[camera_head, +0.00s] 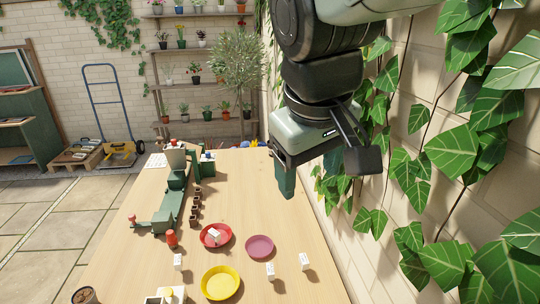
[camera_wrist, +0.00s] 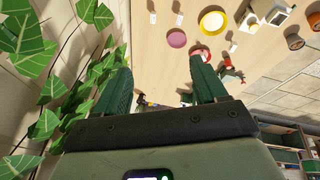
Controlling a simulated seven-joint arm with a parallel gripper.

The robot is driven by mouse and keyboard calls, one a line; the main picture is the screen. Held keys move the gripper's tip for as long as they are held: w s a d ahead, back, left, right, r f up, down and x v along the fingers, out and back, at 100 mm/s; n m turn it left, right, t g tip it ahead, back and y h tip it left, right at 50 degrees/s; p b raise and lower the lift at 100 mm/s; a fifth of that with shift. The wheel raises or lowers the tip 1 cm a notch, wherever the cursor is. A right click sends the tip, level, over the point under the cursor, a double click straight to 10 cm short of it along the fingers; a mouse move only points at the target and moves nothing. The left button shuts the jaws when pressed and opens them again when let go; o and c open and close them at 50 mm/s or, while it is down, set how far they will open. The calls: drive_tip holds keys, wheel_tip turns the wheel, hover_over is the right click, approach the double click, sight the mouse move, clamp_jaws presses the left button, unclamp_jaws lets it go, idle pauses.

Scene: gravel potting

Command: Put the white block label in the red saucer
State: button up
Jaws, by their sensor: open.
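The red saucer (camera_head: 229,241) lies on the table, left of the plum saucer and behind the yellow one. A white block label (camera_head: 214,236) lies in the red saucer, apparently tilted. Other white blocks stand on the table: one (camera_head: 178,262) to the left, one (camera_head: 270,272) and one (camera_head: 304,262) to the right. My gripper (camera_head: 309,177) is high above the table's right side, away from the saucers. In the wrist view its jaws (camera_wrist: 163,82) are apart with nothing between them. The red saucer (camera_wrist: 194,50) is partly hidden there near a finger.
The plum saucer (camera_head: 259,246) and yellow saucer (camera_head: 220,283) lie near the red one. A red bottle (camera_head: 171,239), a row of small brown pots (camera_head: 195,209) and a green device (camera_head: 172,208) stand to the left. A leafy wall borders the right. The table's right-middle is clear.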

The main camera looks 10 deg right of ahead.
drive_tip(key=s+m+t+y, duration=0.1)
drive_tip(key=s+m+t, duration=0.1)
drive_tip(key=s, duration=0.5)
drive_tip(key=shift+s+d+r+m, duration=0.25)
drive_tip(key=shift+s+m, duration=0.15)
drive_tip(key=shift+m, duration=0.5)
